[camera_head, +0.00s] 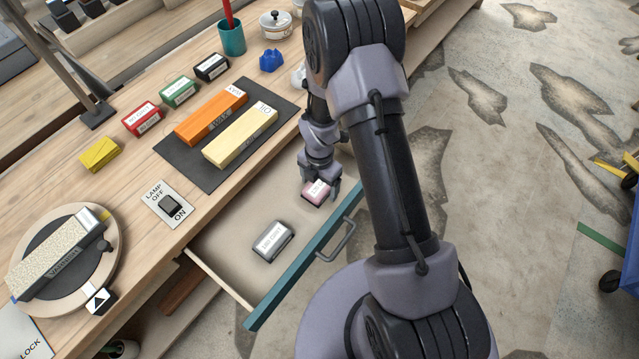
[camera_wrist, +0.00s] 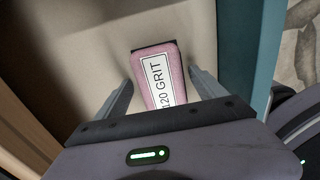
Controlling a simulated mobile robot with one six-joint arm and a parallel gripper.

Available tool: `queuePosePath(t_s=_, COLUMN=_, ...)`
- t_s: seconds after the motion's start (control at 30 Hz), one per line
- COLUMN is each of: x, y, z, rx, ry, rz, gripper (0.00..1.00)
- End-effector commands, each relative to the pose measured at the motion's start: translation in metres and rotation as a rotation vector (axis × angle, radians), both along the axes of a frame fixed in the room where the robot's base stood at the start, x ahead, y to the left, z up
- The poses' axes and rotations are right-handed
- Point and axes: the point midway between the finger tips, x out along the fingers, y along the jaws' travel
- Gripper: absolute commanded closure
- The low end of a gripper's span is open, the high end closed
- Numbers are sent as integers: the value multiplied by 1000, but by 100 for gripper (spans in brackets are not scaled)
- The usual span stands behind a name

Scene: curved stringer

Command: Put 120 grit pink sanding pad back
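The pink sanding pad (camera_wrist: 160,80) has a white label reading 120 GRIT and a dark underside. In the head view the pad (camera_head: 315,192) is in the open drawer (camera_head: 225,256), toward its far right part. My gripper (camera_head: 321,188) is down at the pad with its fingers on either side. In the wrist view my gripper (camera_wrist: 160,95) is open, with a gap between each finger and the pad's sides. I cannot tell whether the pad touches the drawer floor.
A grey labelled block (camera_head: 272,241) lies nearer in the drawer. The drawer's teal front (camera_head: 300,270) has a handle (camera_head: 338,238). On the bench are red (camera_head: 143,119), green (camera_head: 179,92) and black (camera_head: 212,67) blocks, and a dark mat (camera_head: 190,170) with orange and cream bars.

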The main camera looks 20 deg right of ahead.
Motion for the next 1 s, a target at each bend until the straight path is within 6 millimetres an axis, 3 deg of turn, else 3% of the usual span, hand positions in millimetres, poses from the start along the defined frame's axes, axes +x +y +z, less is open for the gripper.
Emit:
queuePosePath(t_s=0.23, x=0, y=0, z=1, rx=0, ry=0, rz=0, gripper=20)
queuePosePath(t_s=0.33, x=0, y=0, z=14, rx=0, ry=-1, rz=0, gripper=20)
queuePosePath(t_s=0.6, x=1, y=0, z=92, rx=0, ry=-4, rz=1, gripper=20)
queuePosePath(t_s=0.87, x=1, y=0, z=133, rx=1, ry=-10, rz=-35, gripper=20)
queuePosePath(t_s=0.97, x=2, y=2, z=184, rx=19, ry=-63, rz=-272, gripper=20)
queuePosePath(t_s=1.0, x=-1, y=3, z=216, rx=38, ry=-93, rz=-435, gripper=20)
